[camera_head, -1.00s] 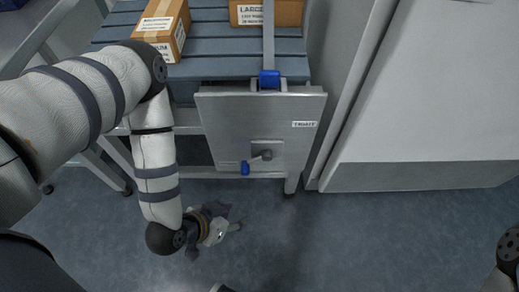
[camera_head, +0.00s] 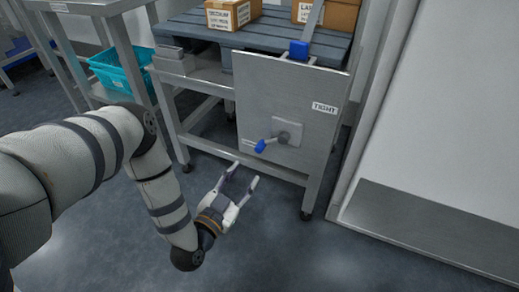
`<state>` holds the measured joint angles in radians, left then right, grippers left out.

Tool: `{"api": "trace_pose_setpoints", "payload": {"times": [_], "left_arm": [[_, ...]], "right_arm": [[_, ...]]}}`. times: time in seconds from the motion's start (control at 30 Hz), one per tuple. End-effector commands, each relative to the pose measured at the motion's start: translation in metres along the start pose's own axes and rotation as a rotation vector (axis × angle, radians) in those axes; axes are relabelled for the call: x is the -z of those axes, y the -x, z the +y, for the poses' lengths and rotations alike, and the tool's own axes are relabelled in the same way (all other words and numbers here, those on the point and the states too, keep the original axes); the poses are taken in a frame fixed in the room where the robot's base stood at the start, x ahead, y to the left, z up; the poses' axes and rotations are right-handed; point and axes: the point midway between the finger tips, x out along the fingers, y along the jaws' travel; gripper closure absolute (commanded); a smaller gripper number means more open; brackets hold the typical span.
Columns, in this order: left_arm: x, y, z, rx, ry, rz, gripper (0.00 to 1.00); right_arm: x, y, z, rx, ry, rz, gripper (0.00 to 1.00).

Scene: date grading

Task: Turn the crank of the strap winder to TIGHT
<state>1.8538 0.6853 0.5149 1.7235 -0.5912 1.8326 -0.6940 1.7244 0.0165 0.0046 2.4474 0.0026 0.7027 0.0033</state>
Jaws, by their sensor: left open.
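The strap winder's crank (camera_head: 277,137) sits low on a grey metal panel (camera_head: 290,92) at the front of the pallet stand. Its arm points left and slightly down from the hub, ending in a blue handle (camera_head: 260,146). A label reading TIGHT (camera_head: 324,108) is on the panel's right side. A grey strap (camera_head: 312,20) runs up from a blue buckle (camera_head: 299,50) at the panel's top. My left gripper (camera_head: 243,172) is open and empty, below and left of the blue handle and apart from it. My right gripper is out of view.
Cardboard boxes (camera_head: 232,14) stand on the slatted blue-grey pallet (camera_head: 203,32). A teal crate (camera_head: 117,70) sits on a shelf at left. A white cabinet wall (camera_head: 440,110) bounds the right side. The floor (camera_head: 300,240) in front is clear.

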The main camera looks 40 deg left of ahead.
Motion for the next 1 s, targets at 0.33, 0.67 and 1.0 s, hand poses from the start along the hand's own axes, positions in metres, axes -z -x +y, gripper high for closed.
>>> {"api": "trace_pose_setpoints", "payload": {"times": [0.33, 0.67, 1.0], "left_arm": [[-0.001, -0.04, -0.01, 0.034, -0.018, 0.039, 0.59], [0.001, -0.114, -0.011, 0.03, -0.018, 0.036, 0.59], [0.005, -0.127, -0.012, 0.029, -0.017, 0.036, 0.59]], "right_arm": [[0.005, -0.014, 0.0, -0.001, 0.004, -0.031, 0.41], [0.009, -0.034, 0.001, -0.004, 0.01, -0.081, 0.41], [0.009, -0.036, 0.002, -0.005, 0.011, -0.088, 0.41]]}}
